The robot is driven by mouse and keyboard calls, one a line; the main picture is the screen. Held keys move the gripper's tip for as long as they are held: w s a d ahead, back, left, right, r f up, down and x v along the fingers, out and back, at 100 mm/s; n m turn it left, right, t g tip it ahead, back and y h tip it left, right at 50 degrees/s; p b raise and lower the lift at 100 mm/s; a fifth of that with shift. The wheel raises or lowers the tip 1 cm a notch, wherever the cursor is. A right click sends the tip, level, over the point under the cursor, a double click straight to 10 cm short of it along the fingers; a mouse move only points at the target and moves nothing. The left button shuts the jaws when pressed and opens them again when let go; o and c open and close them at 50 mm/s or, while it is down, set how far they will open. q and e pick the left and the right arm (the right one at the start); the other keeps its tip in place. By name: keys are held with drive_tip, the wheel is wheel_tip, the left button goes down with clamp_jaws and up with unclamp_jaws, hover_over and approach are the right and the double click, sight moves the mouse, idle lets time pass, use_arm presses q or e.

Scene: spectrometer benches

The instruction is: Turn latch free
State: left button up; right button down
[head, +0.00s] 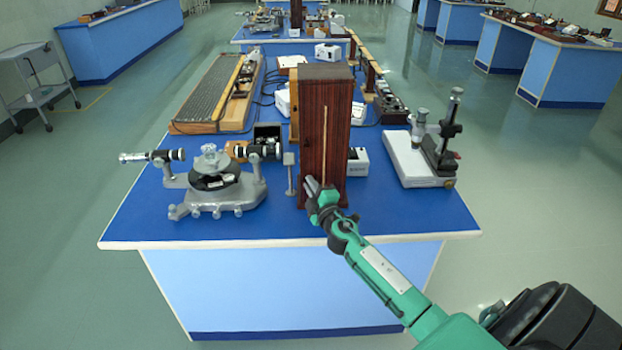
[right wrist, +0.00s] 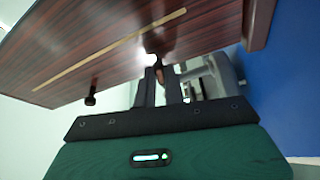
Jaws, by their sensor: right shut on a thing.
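A tall dark reddish wooden case (head: 336,150) with a pale vertical strip stands at the front of the blue bench. Its striped face (right wrist: 110,45) fills the upper part of the right wrist view. My right gripper (head: 311,186) is at the lower left of the case's front. In the right wrist view the fingers (right wrist: 160,74) are shut on a small part at the case, which I take to be the latch; the fingers mostly hide it. A small dark knob (right wrist: 91,97) sticks out from the face, apart from the fingers. My left gripper is not in view.
A grey spectrometer (head: 215,184) stands left of the case, with a thin grey post (head: 289,172) between them. A microscope on a white base (head: 420,165) stands to the right. A white box (head: 358,162) is beside the case. The bench's front strip is mostly clear.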

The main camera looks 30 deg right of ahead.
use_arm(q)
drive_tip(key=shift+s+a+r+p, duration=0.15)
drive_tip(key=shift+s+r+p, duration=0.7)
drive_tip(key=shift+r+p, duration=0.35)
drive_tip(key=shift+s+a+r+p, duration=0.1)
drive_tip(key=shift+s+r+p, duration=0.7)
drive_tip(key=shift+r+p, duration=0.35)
use_arm(e)
drive_tip(key=shift+r+n+g+y, duration=0.15)
drive_tip(key=shift+n+g, duration=0.15)
drive_tip(key=shift+n, duration=0.55)
drive_tip(key=shift+n+g+y, duration=0.15)
drive_tip(key=shift+n+g, duration=0.15)
drive_tip(key=shift+n, duration=0.55)
drive_tip(key=c, duration=1.5)
unclamp_jaws()
drive_tip(key=shift+s, duration=0.1)
